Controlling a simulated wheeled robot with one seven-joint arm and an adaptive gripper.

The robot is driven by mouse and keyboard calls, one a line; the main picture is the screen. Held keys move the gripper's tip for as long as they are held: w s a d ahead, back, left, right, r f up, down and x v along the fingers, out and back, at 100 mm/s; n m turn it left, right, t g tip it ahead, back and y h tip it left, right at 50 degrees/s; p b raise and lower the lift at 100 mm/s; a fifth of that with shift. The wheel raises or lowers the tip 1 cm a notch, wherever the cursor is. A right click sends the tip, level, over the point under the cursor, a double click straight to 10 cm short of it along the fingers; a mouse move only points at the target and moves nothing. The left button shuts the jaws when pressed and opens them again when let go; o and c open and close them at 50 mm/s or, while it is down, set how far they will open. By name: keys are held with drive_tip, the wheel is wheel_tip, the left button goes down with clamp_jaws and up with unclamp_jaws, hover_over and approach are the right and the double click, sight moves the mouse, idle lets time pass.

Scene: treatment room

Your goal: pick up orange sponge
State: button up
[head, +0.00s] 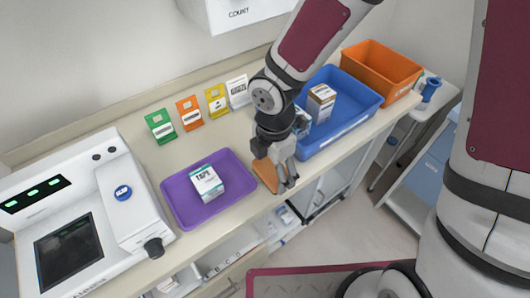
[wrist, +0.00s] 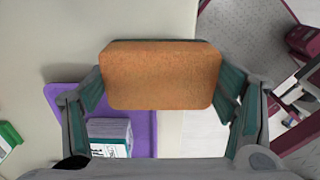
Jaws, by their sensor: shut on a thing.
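The orange sponge (head: 266,174) is a flat, rounded block at the counter's front edge in the head view, partly hidden by my gripper. In the wrist view the sponge (wrist: 160,75) lies between my fingers, which touch its left and right sides. My gripper (head: 284,187) points down and is shut on the sponge. It also shows in the wrist view (wrist: 160,92). I cannot tell whether the sponge is clear of the counter.
A purple tray (head: 236,203) holding a white TAPE box (head: 207,183) is left of my gripper. A blue bin (head: 366,102) with boxes stands right, an orange bin (head: 402,69) beyond it. A white machine (head: 75,215) is far left. Several coloured packets line the back.

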drive_tip(key=s+d+r+p, duration=0.1)
drive_tip(key=s+d+p, duration=0.1)
drive_tip(key=s, duration=0.6)
drive_tip(key=shift+s+d+p, duration=0.2)
drive_tip(key=shift+s+p, duration=0.1)
drive_tip(key=shift+p, duration=0.3)
